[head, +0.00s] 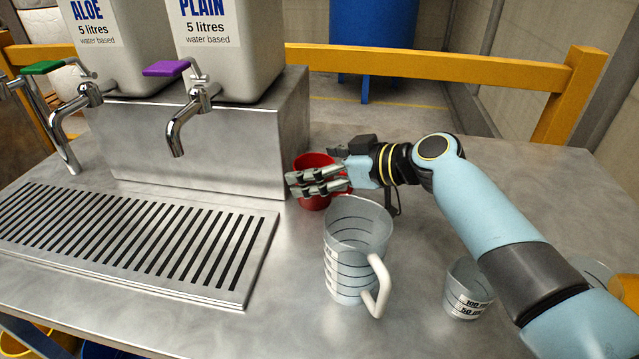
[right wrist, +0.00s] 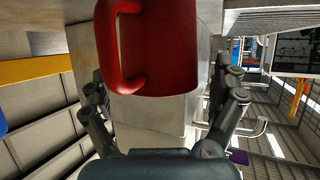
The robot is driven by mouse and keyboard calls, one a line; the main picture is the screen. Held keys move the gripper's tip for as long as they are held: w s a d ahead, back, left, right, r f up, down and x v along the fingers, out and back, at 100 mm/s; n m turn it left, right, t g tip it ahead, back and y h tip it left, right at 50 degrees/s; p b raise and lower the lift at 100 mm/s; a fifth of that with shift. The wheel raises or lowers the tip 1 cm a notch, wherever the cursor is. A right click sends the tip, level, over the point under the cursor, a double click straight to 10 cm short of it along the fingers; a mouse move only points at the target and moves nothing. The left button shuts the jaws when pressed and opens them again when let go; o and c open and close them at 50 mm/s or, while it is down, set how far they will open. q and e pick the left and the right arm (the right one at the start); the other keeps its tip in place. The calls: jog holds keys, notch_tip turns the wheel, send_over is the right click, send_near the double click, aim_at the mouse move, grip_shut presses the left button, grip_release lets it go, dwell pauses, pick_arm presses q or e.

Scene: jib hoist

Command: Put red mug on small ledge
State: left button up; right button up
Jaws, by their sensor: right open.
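The red mug (head: 314,164) stands on the steel table by the right end of the steel block (head: 210,150) under the dispensers. My right gripper (head: 291,185) is in front of it and hides part of it in the head view. In the right wrist view the red mug (right wrist: 175,45) lies between the two spread fingers, its handle towards the left finger. Gaps show between mug and fingers, so the gripper is open. I cannot tell which surface is the small ledge. My left gripper is not in view.
A clear measuring jug (head: 345,262) with a white handle stands just in front of the mug. A small measuring cup (head: 466,290) is beside my right arm. A slatted drip tray (head: 130,240) lies left, below the taps. The table behind my arm looks clear.

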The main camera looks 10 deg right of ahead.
jog(key=c, duration=1.4)
jog(key=shift+r, duration=0.1)
